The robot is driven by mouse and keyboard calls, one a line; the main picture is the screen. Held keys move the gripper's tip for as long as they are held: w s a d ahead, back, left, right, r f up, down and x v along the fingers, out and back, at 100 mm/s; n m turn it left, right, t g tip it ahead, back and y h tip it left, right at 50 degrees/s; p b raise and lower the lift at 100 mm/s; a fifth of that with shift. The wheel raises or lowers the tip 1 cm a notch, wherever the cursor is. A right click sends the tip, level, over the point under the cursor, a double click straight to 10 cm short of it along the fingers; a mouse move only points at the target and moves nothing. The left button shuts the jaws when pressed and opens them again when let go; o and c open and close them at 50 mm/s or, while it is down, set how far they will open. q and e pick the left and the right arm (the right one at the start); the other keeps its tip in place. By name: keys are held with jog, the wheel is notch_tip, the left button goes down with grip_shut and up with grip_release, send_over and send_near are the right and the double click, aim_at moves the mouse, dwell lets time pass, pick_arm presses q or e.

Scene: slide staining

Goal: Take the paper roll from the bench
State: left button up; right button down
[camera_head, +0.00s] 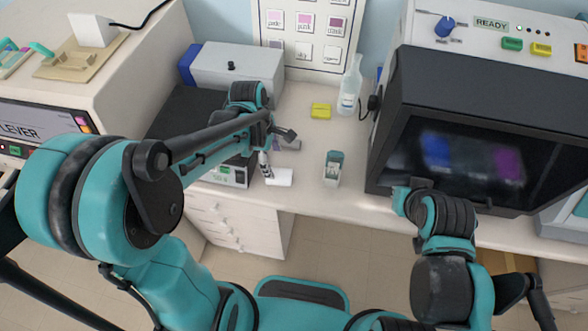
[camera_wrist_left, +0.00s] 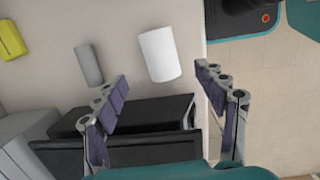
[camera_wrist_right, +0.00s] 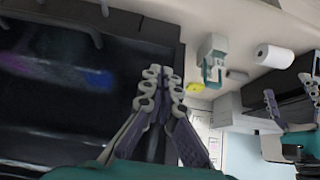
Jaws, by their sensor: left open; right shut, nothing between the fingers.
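The white paper roll (camera_head: 281,177) lies on the bench near its front edge. It also shows in the left wrist view (camera_wrist_left: 160,54) and the right wrist view (camera_wrist_right: 272,56). My left gripper (camera_head: 276,150) is open above the bench by the roll. In the left wrist view its fingers (camera_wrist_left: 163,78) are spread, and the roll lies ahead of the gap between them. No contact shows. My right gripper (camera_wrist_right: 163,75) is shut and empty, in front of the dark screen. In the head view my arm partly covers the area around the roll.
A black-topped device (camera_wrist_left: 120,120) is close to my left fingers. A dark-screened machine (camera_head: 480,85) fills the right.

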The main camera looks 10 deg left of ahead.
aim_at(278, 172)
pick_arm(q)
jog(key=shift+w+d+f+n, duration=0.15)
jog(key=shift+d+f+n, duration=0.05)
jog(key=shift+f+n, duration=0.1)
jog(key=f+b, duration=0.1)
jog(key=f, duration=0.4)
jog(key=f+b, duration=0.1)
jog(key=f, duration=0.1)
jog(key=shift+d+f+b, duration=0.3)
jog(key=shift+d, duration=0.1)
jog(key=c, duration=1.3)
jog(key=shift+r, duration=0.15)
